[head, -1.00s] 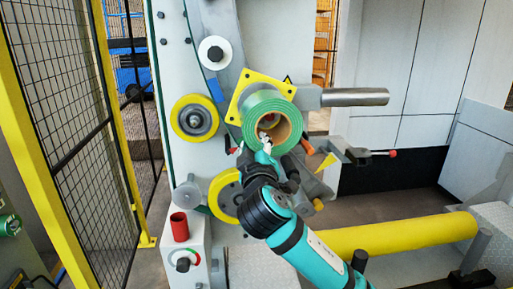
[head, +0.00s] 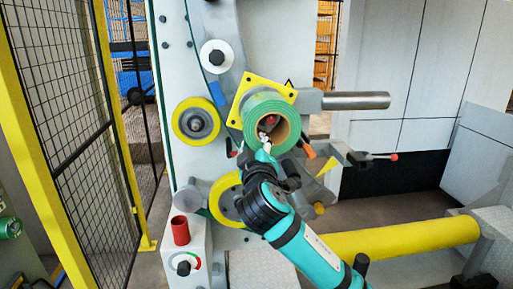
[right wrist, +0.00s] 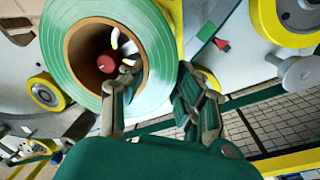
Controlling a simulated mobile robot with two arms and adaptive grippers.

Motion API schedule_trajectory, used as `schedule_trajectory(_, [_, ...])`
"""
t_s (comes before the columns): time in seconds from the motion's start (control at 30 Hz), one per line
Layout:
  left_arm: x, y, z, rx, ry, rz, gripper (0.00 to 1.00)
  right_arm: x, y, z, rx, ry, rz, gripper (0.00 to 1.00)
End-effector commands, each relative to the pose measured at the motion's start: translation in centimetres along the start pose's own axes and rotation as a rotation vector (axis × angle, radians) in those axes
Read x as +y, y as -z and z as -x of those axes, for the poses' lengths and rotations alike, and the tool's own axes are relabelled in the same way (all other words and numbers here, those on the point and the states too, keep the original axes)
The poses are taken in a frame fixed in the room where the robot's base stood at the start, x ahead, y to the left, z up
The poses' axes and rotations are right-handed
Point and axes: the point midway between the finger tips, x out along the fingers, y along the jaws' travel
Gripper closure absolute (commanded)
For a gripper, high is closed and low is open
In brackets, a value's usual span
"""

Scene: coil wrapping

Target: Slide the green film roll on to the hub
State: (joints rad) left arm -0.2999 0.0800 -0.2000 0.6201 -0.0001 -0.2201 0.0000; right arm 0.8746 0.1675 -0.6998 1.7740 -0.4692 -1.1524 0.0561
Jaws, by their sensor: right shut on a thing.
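The green film roll (head: 252,116) with its brown cardboard core faces me in front of the yellow square plate (head: 245,88) on the machine. In the right wrist view the roll (right wrist: 157,42) fills the upper left. The red part is off-centre in the opening, so how far the roll is over the hub cannot be told. My right gripper (head: 265,146) is shut on the roll's lower wall, one finger in the core and the other outside. My left gripper is not in view.
A grey horizontal bar (head: 355,100) sticks out right of the roll. A yellow roller (head: 196,120) is at its left. An orange handle (head: 308,149) and a red-tipped lever (head: 393,157) lie close right. A mesh fence (head: 75,130) is at left.

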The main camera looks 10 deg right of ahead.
Motion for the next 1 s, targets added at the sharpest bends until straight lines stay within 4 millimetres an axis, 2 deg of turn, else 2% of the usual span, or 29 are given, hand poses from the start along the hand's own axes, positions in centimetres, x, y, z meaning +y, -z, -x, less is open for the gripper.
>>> schedule_trajectory(1.0, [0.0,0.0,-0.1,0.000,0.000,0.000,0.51,0.1,0.3,-2.1,0.008,-0.006,0.000,1.00])
